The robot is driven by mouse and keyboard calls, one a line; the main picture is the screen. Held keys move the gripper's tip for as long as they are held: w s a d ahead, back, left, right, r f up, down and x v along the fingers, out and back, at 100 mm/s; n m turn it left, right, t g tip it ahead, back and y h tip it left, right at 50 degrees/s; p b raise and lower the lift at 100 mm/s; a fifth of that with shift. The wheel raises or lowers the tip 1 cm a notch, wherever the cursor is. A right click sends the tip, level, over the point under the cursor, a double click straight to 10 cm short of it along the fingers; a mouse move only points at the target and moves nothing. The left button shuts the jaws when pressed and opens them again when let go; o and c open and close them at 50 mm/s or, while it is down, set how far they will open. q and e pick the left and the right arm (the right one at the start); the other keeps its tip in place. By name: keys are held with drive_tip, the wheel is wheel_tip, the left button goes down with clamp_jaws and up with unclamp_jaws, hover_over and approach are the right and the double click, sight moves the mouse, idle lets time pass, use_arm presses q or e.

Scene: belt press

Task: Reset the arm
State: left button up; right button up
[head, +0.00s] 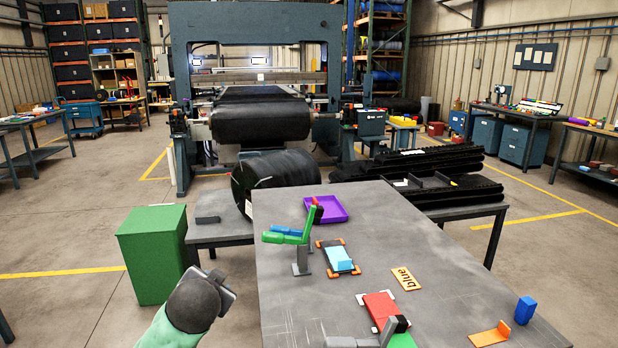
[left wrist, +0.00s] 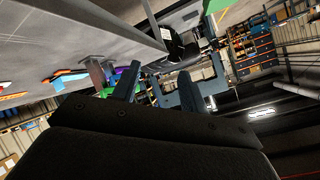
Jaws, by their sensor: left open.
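My left gripper (head: 226,284) is at the end of my green-sleeved arm at the lower left of the head view. It is off the left side of the grey table (head: 370,225), apart from everything. In the left wrist view its two dark fingers (left wrist: 158,90) stand apart with nothing between them. The wrist view is tilted and shows the table edge, a post and the hall ceiling.
A green bin (head: 152,255) stands left; a press (head: 255,80) is behind.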

use_arm(q)
drive_tip(key=s+d+f+n+g+h, duration=0.1)
drive_tip(key=s+d+f+g, duration=0.1)
drive_tip(key=s+f, duration=0.9)
drive_tip(key=s+d+f+n+g+h, duration=0.1)
drive_tip(key=s+d+f+g, duration=0.2)
drive_tip(key=s+f, duration=0.8)
drive_tip(key=s+d+f+n+g+h, duration=0.1)
drive_tip(key=s+f+g, duration=0.3)
drive_tip(key=s+f, duration=0.7)
drive_tip(key=s+d+p, duration=0.1)
drive_tip(key=s, duration=0.4)
drive_tip(key=shift+d+f+g, duration=0.3)
drive_tip(key=shift+g, duration=0.1)
use_arm(e)
wheel_tip(320, 180, up, 7)
drive_tip(key=s, duration=0.2)
drive_tip(key=shift+s+a+f+t, duration=0.2)
drive_tip(key=shift+s+a+t, duration=0.15)
drive_tip(key=shift+a+t, duration=0.05)
